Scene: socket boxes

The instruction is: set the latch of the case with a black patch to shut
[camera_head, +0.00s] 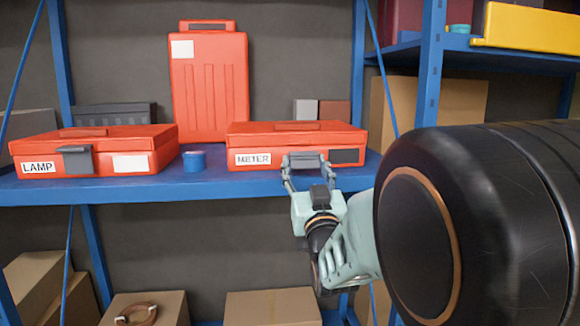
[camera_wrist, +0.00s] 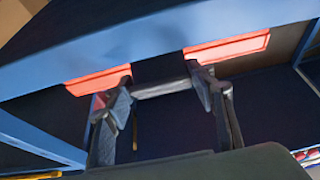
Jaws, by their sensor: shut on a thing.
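The red case labelled METER (camera_head: 290,140) lies flat on the blue shelf and has a black patch (camera_head: 345,157) on the right of its front. My gripper (camera_head: 305,163) is at the middle of that front, its fingers either side of the grey latch (camera_head: 305,156) and shut on it. In the wrist view, the fingers (camera_wrist: 162,93) hold the ends of the dark latch bar, with red parts of the case (camera_wrist: 228,48) beyond. The fingers partly hide the latch, so I cannot tell its exact angle.
The red case labelled LAMP (camera_head: 100,142), with a white patch and grey latch, lies at left. A blue tin (camera_head: 194,161) stands between the cases. An upright red case (camera_head: 209,90) stands behind.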

